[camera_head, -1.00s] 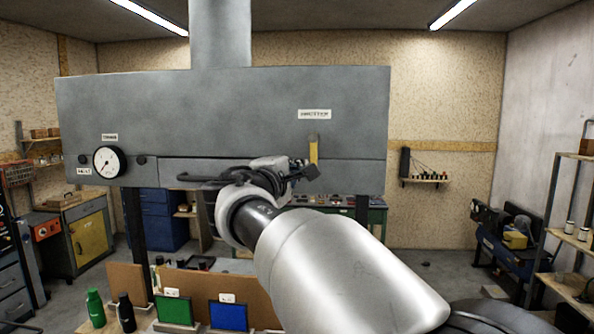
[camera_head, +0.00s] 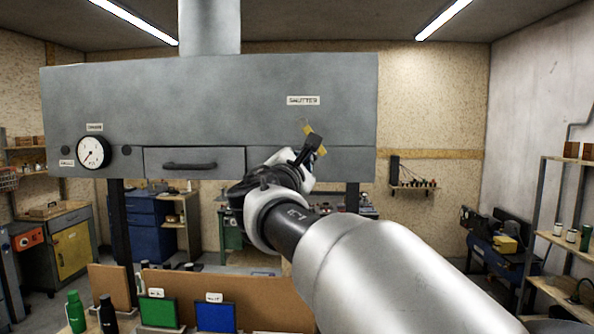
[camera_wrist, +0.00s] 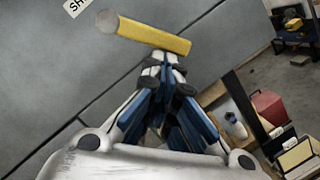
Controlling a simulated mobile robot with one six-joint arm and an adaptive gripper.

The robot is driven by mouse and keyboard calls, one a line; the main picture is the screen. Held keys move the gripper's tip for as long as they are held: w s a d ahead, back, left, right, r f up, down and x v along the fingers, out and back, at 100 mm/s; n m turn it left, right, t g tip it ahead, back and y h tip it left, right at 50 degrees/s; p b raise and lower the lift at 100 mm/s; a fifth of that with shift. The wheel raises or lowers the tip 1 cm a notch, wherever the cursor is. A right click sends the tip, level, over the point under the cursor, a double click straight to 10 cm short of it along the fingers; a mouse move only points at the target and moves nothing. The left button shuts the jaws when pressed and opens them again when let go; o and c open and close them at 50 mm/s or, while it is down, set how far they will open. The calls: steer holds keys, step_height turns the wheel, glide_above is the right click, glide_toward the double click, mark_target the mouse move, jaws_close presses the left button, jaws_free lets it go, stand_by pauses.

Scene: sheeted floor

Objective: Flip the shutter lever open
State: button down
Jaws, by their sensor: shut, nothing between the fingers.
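The shutter lever (camera_head: 308,130) is a short yellow bar on the front of the grey hood, under the SHUTTER label (camera_head: 303,101). It slants down to the right from its upper end. In the wrist view the lever (camera_wrist: 155,36) runs from a round grey pivot to its free end. My gripper (camera_wrist: 166,72) is shut and empty, its tips right at the lever's underside near the free end; they look in contact, though a small gap cannot be ruled out. In the head view my gripper (camera_head: 312,146) partly covers the lever's lower end.
The hood (camera_head: 210,105) also carries a round gauge (camera_head: 93,153) and a drawer-like panel with a dark handle (camera_head: 190,166). Below stand a green panel (camera_head: 158,311), a blue panel (camera_head: 215,316) and bottles (camera_head: 76,312). Open air lies right of the hood.

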steer(key=d+n+b, duration=0.1)
steer(key=n, duration=0.1)
steer(key=d+r+n+y, duration=0.1)
steer(key=n, duration=0.1)
steer(key=d+n+t+b, duration=0.1)
steer(key=n, duration=0.1)
steer(key=shift+s+d+r+n+y+b, duration=0.1)
steer(key=shift+d+r+n+y+b, duration=0.05)
steer(key=shift+d+n+y+b, duration=0.2)
steer(key=d+r+n+y, duration=0.1)
steer(key=n, duration=0.1)
steer(key=d+r+n, duration=0.1)
steer(key=n, duration=0.1)
steer(key=shift+r+n+t+y+b, duration=0.15)
steer(key=shift+n+t+y+b, duration=0.1)
steer(key=shift+t+y+b, duration=0.1)
steer(key=shift+d, duration=0.1)
steer(key=b, duration=0.6)
glide_toward(322, 150)
steer(key=s+d+f, duration=0.2)
steer(key=shift+w, duration=0.1)
